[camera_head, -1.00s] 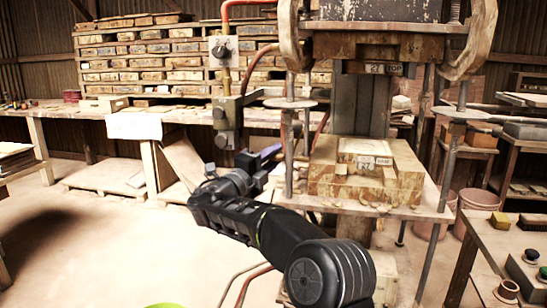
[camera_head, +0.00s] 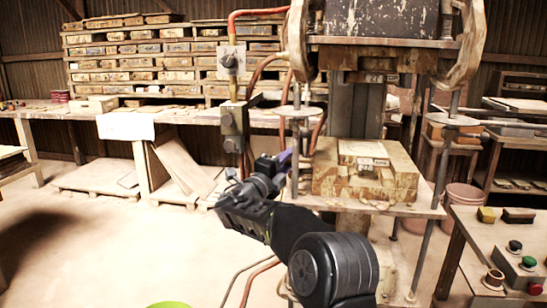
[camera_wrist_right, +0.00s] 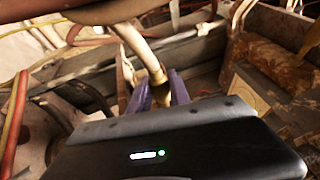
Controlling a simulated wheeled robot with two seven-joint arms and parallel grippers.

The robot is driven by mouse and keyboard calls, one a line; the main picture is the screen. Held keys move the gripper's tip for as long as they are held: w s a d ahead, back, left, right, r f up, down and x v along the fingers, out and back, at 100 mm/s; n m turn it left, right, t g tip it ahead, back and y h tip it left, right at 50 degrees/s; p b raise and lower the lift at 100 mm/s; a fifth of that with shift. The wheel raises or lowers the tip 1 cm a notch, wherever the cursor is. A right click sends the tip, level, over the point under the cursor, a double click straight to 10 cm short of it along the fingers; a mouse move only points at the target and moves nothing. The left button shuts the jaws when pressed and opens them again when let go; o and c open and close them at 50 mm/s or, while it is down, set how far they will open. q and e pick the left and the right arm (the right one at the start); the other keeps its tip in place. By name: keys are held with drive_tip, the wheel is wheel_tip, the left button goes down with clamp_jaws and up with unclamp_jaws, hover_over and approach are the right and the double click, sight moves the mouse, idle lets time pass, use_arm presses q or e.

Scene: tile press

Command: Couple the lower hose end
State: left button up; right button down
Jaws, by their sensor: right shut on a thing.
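My right gripper (camera_head: 284,158) is beside the left post of the press, left of the lower die block. In the right wrist view its two purple fingers (camera_wrist_right: 158,92) are shut on a pale hose end (camera_wrist_right: 140,48) with a brass-coloured tip. The tip sits low between the fingers. In the head view the held end is too small and covered to make out. A valve block (camera_head: 234,120) with pipe fittings stands left of the gripper, with red hoses (camera_head: 262,70) around it. I cannot tell which fitting is the mating one. My left gripper is not in view.
The press table (camera_head: 415,208) carries the die block (camera_head: 365,182). A hose (camera_wrist_right: 20,110) and metal parts crowd the gripper in the right wrist view. A control box (camera_head: 520,268) with buttons sits on the right bench. The floor at left is clear.

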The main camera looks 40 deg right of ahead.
drive_tip(key=shift+s+d, duration=0.15)
drive_tip(key=c, duration=1.2)
unclamp_jaws()
drive_tip(key=shift+a+f, duration=0.1)
drive_tip(key=shift+a, duration=0.3)
drive_tip(key=b+v, duration=0.1)
drive_tip(key=v, duration=0.6)
drive_tip(key=shift+s, duration=0.1)
